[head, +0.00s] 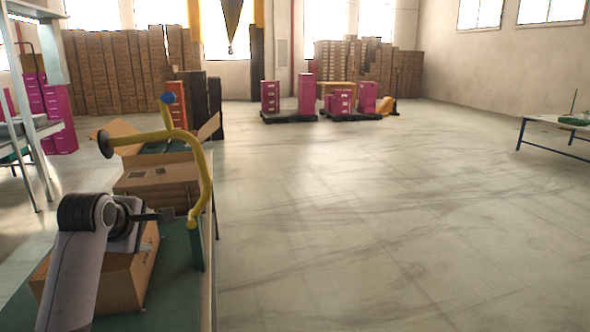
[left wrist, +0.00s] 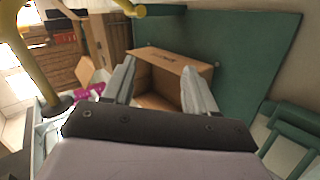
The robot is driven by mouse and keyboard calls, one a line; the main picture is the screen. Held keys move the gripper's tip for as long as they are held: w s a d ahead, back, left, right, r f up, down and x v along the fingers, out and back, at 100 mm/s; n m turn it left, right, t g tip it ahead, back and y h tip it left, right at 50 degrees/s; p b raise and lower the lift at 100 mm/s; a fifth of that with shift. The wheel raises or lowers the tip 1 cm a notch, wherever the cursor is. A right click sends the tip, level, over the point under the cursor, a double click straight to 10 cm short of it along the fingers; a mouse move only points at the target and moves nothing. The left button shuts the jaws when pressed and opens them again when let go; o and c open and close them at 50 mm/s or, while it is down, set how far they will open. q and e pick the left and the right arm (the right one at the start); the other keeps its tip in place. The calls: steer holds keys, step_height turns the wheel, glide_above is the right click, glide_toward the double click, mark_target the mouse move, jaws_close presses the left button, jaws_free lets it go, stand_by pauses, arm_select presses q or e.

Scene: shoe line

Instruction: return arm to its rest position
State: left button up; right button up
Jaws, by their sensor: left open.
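My left arm comes in from the lower left of the head view. Its gripper (head: 168,214) is above the green table, over an open cardboard box (head: 128,278). In the left wrist view the two fingers of my left gripper (left wrist: 160,85) are apart with nothing between them. The same box (left wrist: 185,65) lies beyond the fingertips, its inside partly visible. My right gripper is in neither view.
A yellow curved pipe (head: 205,180) rises close beside my left gripper. More cardboard boxes (head: 158,180) stand behind on the green table (head: 175,262). The floor (head: 380,220) to the right is clear. Pink cabinets (head: 307,94) stand far back.

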arm_select(q)
steer(key=s+d+f+m+g, duration=0.3)
steer(key=s+f+m, duration=0.7)
steer(key=s+f, duration=0.75)
steer(key=s+d+f+m+g, duration=0.1)
steer(key=s+f+m, duration=0.15)
steer(key=s, duration=0.55)
steer(key=s+d+f+m+g+h, duration=0.1)
steer(key=s+d+f+m, duration=0.1)
steer(key=s+m, duration=0.35)
steer(key=s+d+f+m+g, duration=0.1)
steer(key=s+f+m+g, duration=0.1)
steer(key=s, duration=0.7)
steer(key=w+d+f+t+h+p, duration=0.1)
steer(key=w+d+f+t+h, duration=0.1)
steer(key=w+f+t, duration=0.4)
steer(key=shift+w+d+f+t, duration=0.2)
steer(key=shift+d+f+t, duration=0.4)
steer(key=shift+f, duration=0.35)
